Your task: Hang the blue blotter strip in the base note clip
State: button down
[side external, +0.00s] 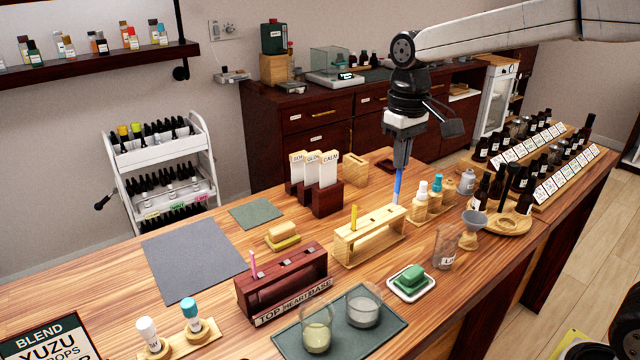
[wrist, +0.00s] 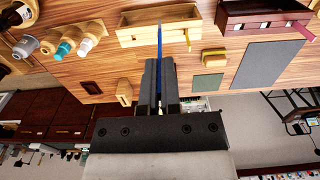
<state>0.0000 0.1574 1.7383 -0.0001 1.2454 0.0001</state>
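The blue blotter strip (side external: 398,185) hangs upright below my gripper (side external: 400,165), whose fingers are shut on its upper part. It also shows in the wrist view (wrist: 160,38). Its lower end is at the right end of the light wooden rack (side external: 349,244); I cannot tell whether it is in the slot or just above it. A yellow strip (side external: 354,217) stands at that rack's left end. The dark red rack (side external: 262,299) is labelled TOP, HEART, BASE from left to right. A pink strip (side external: 253,264) stands at its TOP end. The base clip (side external: 311,249) at its right end looks empty.
In front of the racks, a green tray (side external: 285,346) holds two glasses. A green soap-like block (side external: 411,277) on a white dish, a glass beaker (side external: 445,246) and dropper bottles (side external: 421,205) stand near the light rack. A dark card holder (side external: 327,204) stands behind it.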

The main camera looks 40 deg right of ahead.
jog(key=w+a+r, duration=0.1)
jog(key=w+a, duration=0.2)
jog(key=a, duration=0.5)
jog(key=w+a+r, duration=0.1)
jog(key=w+a, duration=0.2)
jog(key=a, duration=0.5)
jog(key=shift+w+f, duration=0.15)
jog(key=shift+f, duration=2.4)
jog(key=shift+f, duration=0.15)
jog(key=shift+f, duration=1.8)
notch_tip(320, 180, down, 7)
dwell(1.6)
